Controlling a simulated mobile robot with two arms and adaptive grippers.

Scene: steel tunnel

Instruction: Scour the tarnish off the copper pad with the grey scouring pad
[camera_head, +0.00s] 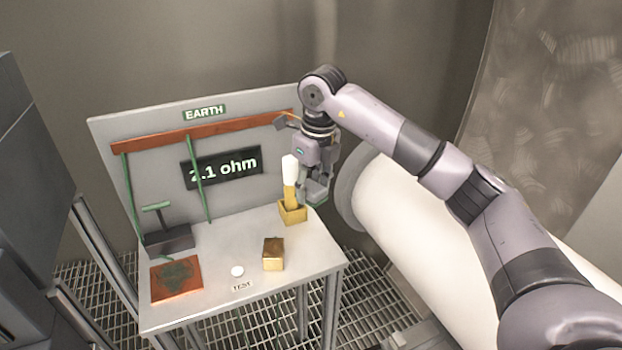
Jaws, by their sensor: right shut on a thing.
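The copper pad (162,288) lies at the front left of the bench top, with a dark tarnish patch over its middle. My right gripper (315,198) is at the right back of the bench, pointing down beside a yellow holder. It is shut on a grey-green block, which looks like the grey scouring pad (318,190); its fingers partly hide it. The pad is well away from the copper pad, to its right and behind. My left gripper is not in view.
A white-topped brush stands in the yellow holder (293,214). A brass block (273,256), a white TEST button (237,271) and a dark clamp with a green T-handle (168,243) are on the bench (215,300). The back panel's display (222,168) reads 2.1 ohm, below a copper bar.

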